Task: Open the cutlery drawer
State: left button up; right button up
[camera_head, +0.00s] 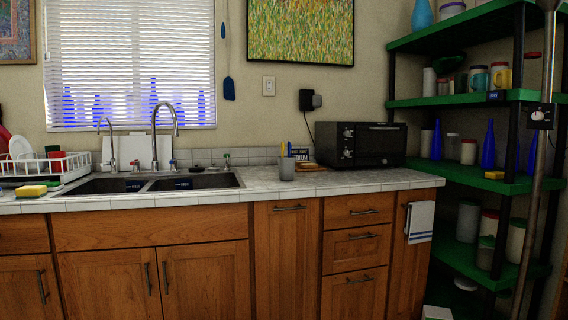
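A stack of wooden drawers stands below the counter, right of centre in the head view. The top drawer (350,211) is shut and has a dark bar handle (364,212). The middle drawer (350,245) and the bottom drawer (355,290) below it are also shut. No label shows which one is the cutlery drawer, and their contents are hidden. Neither of my grippers is in view.
A tiled counter (330,182) runs above the drawers, with a toaster oven (362,145) and a grey cup (287,168). A towel (420,222) hangs on the right cabinet door. Green shelves (470,180) and a metal pole (539,180) stand at right. Nothing blocks the drawer fronts.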

aim_at(26, 233)
jog(key=u, duration=1.7)
jog(key=i, duration=1)
